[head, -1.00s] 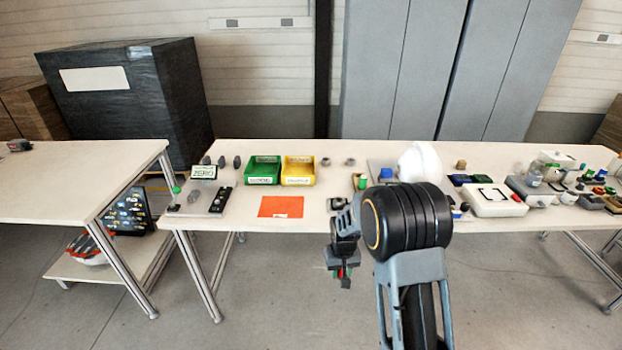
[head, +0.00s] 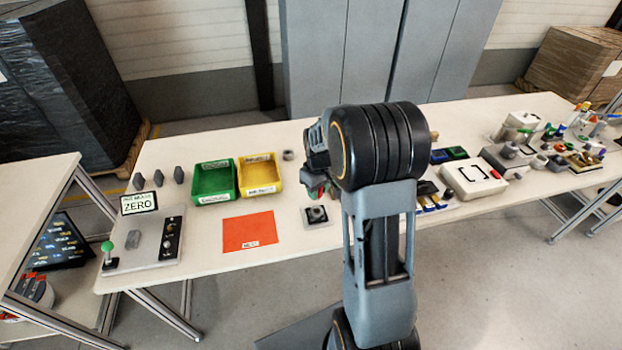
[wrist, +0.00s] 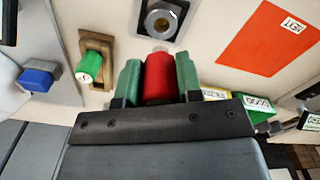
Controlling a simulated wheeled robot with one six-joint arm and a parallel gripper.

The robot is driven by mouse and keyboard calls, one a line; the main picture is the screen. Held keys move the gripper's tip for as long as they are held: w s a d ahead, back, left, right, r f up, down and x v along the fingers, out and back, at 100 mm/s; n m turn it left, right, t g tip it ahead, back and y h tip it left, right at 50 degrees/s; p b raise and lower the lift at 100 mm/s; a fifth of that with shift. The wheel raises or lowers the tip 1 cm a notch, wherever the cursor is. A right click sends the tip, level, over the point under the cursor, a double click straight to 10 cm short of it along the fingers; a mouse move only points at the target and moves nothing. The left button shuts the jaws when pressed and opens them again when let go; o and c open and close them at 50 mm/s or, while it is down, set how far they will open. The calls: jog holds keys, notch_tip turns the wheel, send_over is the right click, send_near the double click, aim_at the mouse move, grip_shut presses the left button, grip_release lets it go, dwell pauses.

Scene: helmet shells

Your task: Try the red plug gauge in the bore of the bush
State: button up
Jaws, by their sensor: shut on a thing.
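My gripper (wrist: 158,76) is shut on the red plug gauge (wrist: 161,84), which sits between its green finger pads in the wrist view. The bush (wrist: 162,20) is a grey ring with a round bore, set in a dark square holder just beyond the gauge's end. The gauge is apart from the bush in the picture; its height above the table is hard to tell. In the head view the bush (head: 317,213) stands right of the orange sheet, and my gripper is partly hidden behind my arm, with a little red showing.
A green gauge (wrist: 91,64) lies on a wooden block, with a blue-topped part (wrist: 38,75) beyond it. The orange sheet (head: 249,231) lies flat left of the bush. Green (head: 213,182) and yellow (head: 259,176) bins stand behind. A white box (head: 473,180) is to the right.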

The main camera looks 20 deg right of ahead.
aim_at(317, 206)
jog(key=shift+a+f+b, duration=0.1)
jog(key=shift+f+b, duration=0.85)
jog(key=shift+f, duration=0.2)
jog(key=shift+f+b, duration=1.05)
jog(key=shift+f, duration=0.45)
jog(key=shift+f+b, duration=0.7)
jog(key=shift+f, duration=0.35)
dwell(0.7)
jog(key=shift+r, duration=0.15)
dwell(0.9)
jog(key=shift+r+p, duration=2.25)
jog(key=shift+r, duration=0.65)
